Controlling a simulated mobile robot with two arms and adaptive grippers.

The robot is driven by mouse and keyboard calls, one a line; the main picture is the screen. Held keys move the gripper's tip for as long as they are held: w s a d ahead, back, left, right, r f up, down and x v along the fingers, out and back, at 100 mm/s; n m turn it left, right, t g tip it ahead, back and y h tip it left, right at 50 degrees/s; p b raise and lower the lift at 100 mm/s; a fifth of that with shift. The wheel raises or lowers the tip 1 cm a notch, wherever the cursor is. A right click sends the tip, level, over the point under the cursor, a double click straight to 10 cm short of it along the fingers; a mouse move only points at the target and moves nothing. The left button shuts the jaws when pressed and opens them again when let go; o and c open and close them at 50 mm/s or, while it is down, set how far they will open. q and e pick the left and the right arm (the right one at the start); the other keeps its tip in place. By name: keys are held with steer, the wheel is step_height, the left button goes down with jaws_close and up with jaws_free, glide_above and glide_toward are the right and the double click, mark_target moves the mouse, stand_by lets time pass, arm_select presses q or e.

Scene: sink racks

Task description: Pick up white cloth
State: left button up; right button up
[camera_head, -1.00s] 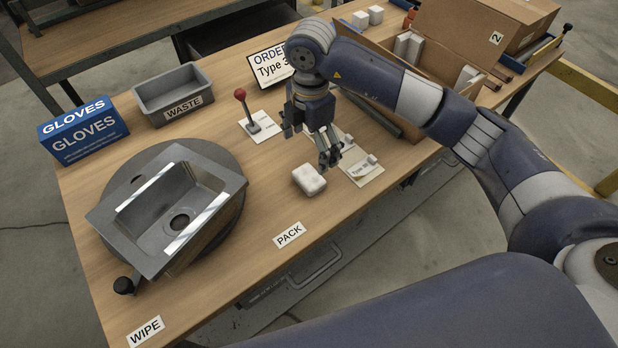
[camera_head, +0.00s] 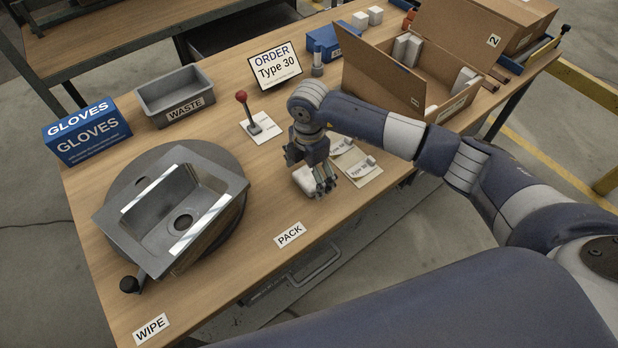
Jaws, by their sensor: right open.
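The white cloth (camera_head: 304,179) is a small folded pad lying on the wooden table, above the PACK label. My right gripper (camera_head: 324,190) points down right at the cloth, with its fingers over and beside the cloth's right part. The fingers are open, and they hide part of the cloth. I cannot tell whether they touch it. My left gripper does not show.
A metal sink (camera_head: 180,215) sits on a round turntable at the left. A grey WASTE bin (camera_head: 175,95), a blue gloves box (camera_head: 87,132) and a red-knobbed lever (camera_head: 249,112) stand behind. Type cards (camera_head: 362,172) lie right of the gripper. The table near PACK (camera_head: 290,235) is clear.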

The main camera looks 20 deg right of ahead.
mark_target(309, 176)
steer(key=c, duration=1.1)
steer(key=shift+r, duration=0.5)
step_height(309, 176, up, 2)
steer(key=shift+r+b, duration=0.25)
steer(key=shift+b, duration=0.4)
steer(key=shift+s+d+r+b, duration=0.1)
steer(key=shift+s+r+b, duration=0.25)
steer(key=shift+s, duration=2.35)
steer(key=shift+s+d+r+b, duration=0.15)
steer(key=shift+s+b, duration=0.35)
steer(key=shift+s, duration=2.15)
steer(key=shift+s+r+b, duration=0.25)
steer(key=shift+s+b, duration=0.15)
steer(key=shift+s, duration=2.3)
steer(key=shift+o, duration=0.3)
